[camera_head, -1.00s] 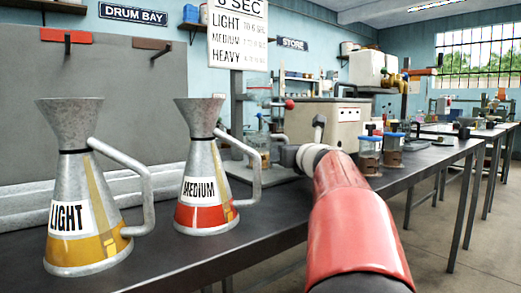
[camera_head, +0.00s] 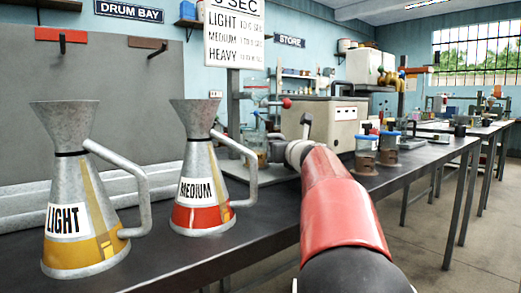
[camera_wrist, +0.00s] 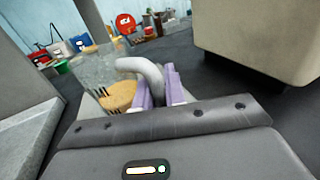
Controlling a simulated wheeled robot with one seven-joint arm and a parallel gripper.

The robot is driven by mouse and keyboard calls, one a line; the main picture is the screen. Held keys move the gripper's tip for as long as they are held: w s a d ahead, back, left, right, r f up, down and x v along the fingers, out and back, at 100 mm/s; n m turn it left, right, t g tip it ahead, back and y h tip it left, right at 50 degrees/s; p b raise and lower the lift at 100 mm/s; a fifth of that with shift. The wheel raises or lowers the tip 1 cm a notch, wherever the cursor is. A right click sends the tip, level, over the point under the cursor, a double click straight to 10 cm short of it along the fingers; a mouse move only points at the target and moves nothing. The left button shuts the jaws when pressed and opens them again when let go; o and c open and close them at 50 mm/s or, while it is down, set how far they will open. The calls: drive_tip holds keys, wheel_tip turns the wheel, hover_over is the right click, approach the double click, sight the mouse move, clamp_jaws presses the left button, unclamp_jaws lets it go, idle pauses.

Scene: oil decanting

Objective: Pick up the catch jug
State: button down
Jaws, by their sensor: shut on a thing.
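The catch jug (camera_wrist: 100,72) is a clear glass vessel with amber oil in it and a pale curved handle (camera_wrist: 146,70). In the wrist view it is left of my gripper (camera_wrist: 158,88), whose two purple fingers are shut on the handle. In the head view the jug (camera_head: 257,143) is partly visible behind the MEDIUM can's handle, and my forearm reaches toward it. My fingers are hidden there. I cannot tell whether the jug's base touches the surface under it.
The LIGHT can (camera_head: 82,205) and MEDIUM can (camera_head: 198,180) stand on the dark bench at left. A beige machine (camera_head: 325,122) stands behind my forearm. Blue-lidded jars (camera_head: 389,150) stand to its right. A post with a sign (camera_head: 233,35) rises near the jug.

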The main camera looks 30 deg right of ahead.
sight(284, 134)
drive_tip(key=shift+r, duration=0.15)
drive_tip(key=shift+r+p, duration=1.15)
drive_tip(key=shift+r, duration=0.55)
drive_tip(key=shift+s+a, duration=0.1)
drive_tip(key=shift+s, duration=0.15)
drive_tip(key=b+v, duration=0.1)
drive_tip(key=v, duration=1.6)
drive_tip(key=shift+b, duration=0.4)
